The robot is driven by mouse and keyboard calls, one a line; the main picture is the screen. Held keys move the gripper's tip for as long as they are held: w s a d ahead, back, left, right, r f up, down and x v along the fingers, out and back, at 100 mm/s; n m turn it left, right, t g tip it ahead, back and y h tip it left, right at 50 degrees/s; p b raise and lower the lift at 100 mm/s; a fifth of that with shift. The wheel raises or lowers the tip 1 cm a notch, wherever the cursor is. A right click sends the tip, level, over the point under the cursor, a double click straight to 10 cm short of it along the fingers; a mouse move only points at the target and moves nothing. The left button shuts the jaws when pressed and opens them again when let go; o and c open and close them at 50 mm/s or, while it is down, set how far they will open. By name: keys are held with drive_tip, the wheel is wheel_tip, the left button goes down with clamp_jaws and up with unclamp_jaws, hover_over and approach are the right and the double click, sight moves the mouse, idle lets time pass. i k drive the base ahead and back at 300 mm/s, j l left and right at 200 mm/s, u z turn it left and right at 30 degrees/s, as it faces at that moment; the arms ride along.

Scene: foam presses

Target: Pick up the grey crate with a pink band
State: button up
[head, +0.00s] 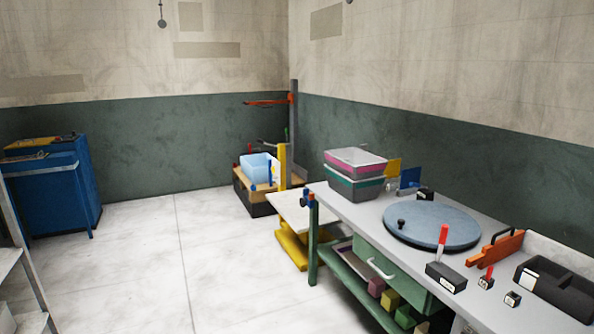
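The grey crate with a pink band (356,159) sits at the far left end of the workbench in the head view. It is a lidded grey box with a pink stripe round its upper part. It is stacked on top of a similar grey crate with a green band (353,185). Both look upright and closed. My gripper is not in view.
The workbench (353,210) runs along the right wall, with a round grey turntable (431,225), an orange tool (495,254) and black blocks on it. A yellow-based lift table (291,246) stands beyond its end. A blue cabinet (60,190) stands left. The middle floor is clear.

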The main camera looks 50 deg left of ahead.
sight(354, 167)
drive_tip(key=u, duration=1.35)
drive_tip(key=i+j+u, duration=0.25)
drive_tip(key=i, duration=0.6)
drive_tip(key=i+u, duration=0.3)
drive_tip(key=i, duration=2)
drive_tip(key=i+j+z, duration=0.1)
drive_tip(key=i+z, duration=0.35)
drive_tip(key=i, duration=0.15)
drive_tip(key=i+j+z, duration=0.9)
drive_tip(key=i, duration=0.2)
